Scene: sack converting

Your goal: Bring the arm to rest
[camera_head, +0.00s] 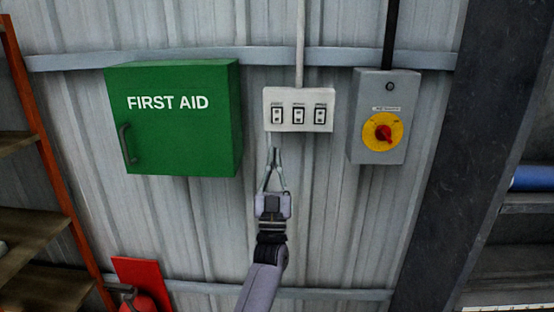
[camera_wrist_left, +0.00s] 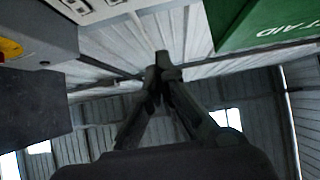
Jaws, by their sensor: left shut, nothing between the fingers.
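My left gripper (camera_head: 274,156) is raised in front of the corrugated wall, just below the white switch panel (camera_head: 298,110) with three switches. Its fingers meet at the tips and hold nothing. In the left wrist view the closed fingers (camera_wrist_left: 162,62) point up the middle of the picture, with the switch panel (camera_wrist_left: 90,8) at the upper left. I cannot tell how far the fingertips are from the wall. My right gripper is not in view.
A green first aid box (camera_head: 180,120) hangs left of the panel. A grey isolator box (camera_head: 384,115) with a red and yellow knob hangs right. A red extinguisher (camera_head: 138,300) stands low at left. Shelves (camera_head: 30,230) flank the left edge; a dark column (camera_head: 440,150) stands right.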

